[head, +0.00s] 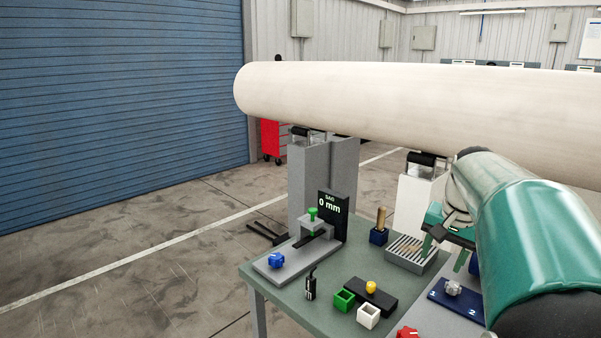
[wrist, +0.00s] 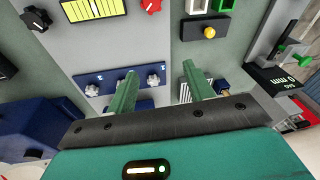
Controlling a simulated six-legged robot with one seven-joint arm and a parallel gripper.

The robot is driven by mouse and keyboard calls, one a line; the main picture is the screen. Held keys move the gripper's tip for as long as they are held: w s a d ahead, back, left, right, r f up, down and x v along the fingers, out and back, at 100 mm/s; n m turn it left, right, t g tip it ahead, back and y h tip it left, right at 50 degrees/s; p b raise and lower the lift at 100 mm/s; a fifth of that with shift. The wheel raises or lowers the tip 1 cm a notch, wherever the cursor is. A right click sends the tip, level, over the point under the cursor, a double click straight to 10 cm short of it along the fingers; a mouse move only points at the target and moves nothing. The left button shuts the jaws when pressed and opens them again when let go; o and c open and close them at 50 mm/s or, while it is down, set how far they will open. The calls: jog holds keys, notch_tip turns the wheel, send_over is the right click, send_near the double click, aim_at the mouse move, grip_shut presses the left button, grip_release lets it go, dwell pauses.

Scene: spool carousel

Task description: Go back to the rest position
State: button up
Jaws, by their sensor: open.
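My gripper (head: 443,254) is open and empty, pointing down above the right part of the workbench (head: 262,272), partly hidden behind my green arm in the head view. In the wrist view my gripper (wrist: 158,76) shows two green fingers spread apart with nothing between them. The plate (head: 440,296) also shows in the head view, with one knob visible. No marked rest position shows.
A large pale roll (head: 400,100) spans above the bench. The floor at left is clear.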

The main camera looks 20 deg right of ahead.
jog(key=s+a+n+t, duration=0.25)
jog(key=a+n, duration=0.25)
jog(key=a, duration=1.3)
jog(key=s+a+f+n, duration=0.5)
jog(key=s+a+f, duration=0.2)
jog(key=a, duration=0.5)
jog(key=shift+s+a+n+t+y, duration=0.2)
jog(key=shift+s+n+t+y, duration=0.2)
jog(key=shift+s, duration=0.45)
